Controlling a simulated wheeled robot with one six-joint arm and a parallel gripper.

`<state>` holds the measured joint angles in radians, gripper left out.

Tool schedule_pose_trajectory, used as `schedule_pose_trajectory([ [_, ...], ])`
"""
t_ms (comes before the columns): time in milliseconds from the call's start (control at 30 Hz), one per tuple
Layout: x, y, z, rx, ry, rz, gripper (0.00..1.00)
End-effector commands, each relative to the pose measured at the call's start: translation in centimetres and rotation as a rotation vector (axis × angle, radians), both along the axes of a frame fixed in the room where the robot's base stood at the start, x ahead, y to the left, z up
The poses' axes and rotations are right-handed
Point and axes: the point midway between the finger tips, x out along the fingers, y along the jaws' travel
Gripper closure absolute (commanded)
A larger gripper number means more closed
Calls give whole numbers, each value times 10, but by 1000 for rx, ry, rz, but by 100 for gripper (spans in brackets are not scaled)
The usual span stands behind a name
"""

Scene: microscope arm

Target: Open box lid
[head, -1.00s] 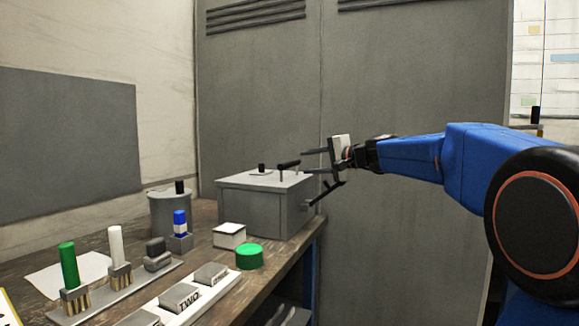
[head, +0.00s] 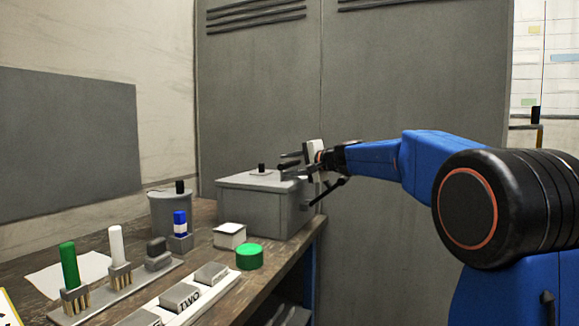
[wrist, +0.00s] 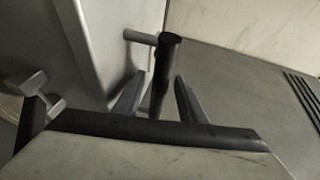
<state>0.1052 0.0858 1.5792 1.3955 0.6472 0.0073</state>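The grey box (head: 255,208) stands at the far end of the bench with its lid (head: 240,181) shut. A dark bar handle on short posts sits on the lid; in the head view it is hard to separate from the fingers. In the wrist view the bar handle (wrist: 167,68) runs between the two fingers, with one post joining it to the pale lid surface (wrist: 120,22). My gripper (head: 289,165) is at the handle above the right part of the lid. Its fingers (wrist: 158,90) are apart, one on each side of the bar, with gaps showing.
A grey canister (head: 170,213), a white-topped block (head: 229,235) and a green cylinder (head: 249,256) are near the box. Grey cabinet doors (head: 400,75) rise behind. A latch-like part (head: 306,206) sticks out from the box's right side.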

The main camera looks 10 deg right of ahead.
Motion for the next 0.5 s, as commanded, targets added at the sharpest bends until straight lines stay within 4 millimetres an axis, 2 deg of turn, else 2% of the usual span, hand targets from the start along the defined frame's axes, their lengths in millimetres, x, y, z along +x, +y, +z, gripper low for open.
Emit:
schedule_pose_trajectory([
  [33,0,0,0,0,0,0,65],
  [167,0,0,0,0,0,0,96],
  [200,0,0,0,0,0,0,100],
  [500,0,0,2,-8,4,0,100],
])
